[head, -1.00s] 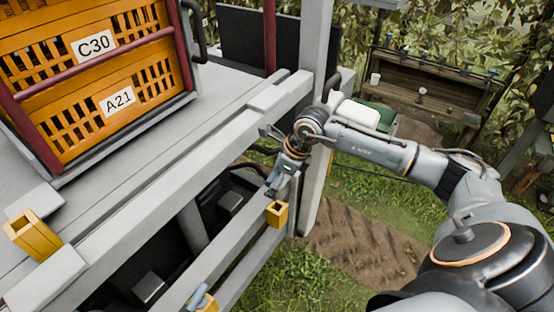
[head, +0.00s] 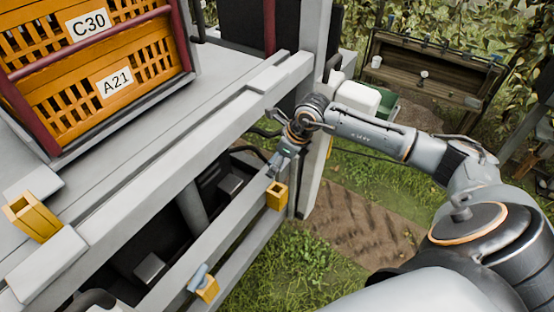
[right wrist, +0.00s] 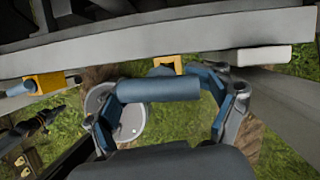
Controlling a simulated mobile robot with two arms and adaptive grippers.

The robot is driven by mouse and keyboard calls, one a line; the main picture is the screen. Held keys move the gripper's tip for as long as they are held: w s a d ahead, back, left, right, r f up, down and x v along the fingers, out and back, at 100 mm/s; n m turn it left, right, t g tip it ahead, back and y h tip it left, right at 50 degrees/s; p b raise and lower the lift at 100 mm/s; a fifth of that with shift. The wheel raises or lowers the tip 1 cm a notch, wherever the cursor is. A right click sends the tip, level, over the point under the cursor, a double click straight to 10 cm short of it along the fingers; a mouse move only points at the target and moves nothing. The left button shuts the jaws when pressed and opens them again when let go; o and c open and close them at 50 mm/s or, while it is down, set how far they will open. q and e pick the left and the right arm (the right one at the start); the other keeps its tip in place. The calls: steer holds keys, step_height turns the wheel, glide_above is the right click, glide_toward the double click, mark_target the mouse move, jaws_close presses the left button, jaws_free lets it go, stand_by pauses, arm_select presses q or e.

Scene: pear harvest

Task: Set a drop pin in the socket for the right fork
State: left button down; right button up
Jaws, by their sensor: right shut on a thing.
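My right gripper (head: 277,168) is above a yellow socket (head: 276,196) on the outer side rail, near the grey post. In the right wrist view my right gripper (right wrist: 166,90) is shut on a blue-grey drop pin (right wrist: 158,88), a short cylinder lying across between the fingers. The same yellow socket (right wrist: 166,63) shows just beyond the pin, partly hidden by it; they look apart. A second yellow socket (head: 208,290) farther along the rail has a blue-grey pin (head: 199,277) in it. My left gripper is not in view.
Orange crates (head: 140,75) stand on the grey deck (head: 120,130) behind a dark red frame. Another yellow bracket (head: 32,216) sits at the deck's left edge. A grey post (head: 314,165) rises right beside my gripper. A wooden bench (head: 435,75) stands at the back right.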

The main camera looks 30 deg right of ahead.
steer(key=b, duration=0.3)
glide_above(277, 184)
steer(key=s+a, duration=0.1)
steer(key=s, duration=0.1)
steer(key=shift+w+f, duration=0.15)
steer(key=shift+f, duration=1.4)
steer(key=shift+w+f, duration=0.1)
steer(key=shift+f, duration=1.45)
steer(key=shift+f+b, duration=1.8)
steer(key=shift+f, duration=0.05)
steer(key=o, duration=1.2)
steer(key=shift+r, duration=0.1)
steer(key=shift+r+p, duration=1.95)
steer(key=shift+r, duration=1.5)
steer(key=shift+f, duration=0.1)
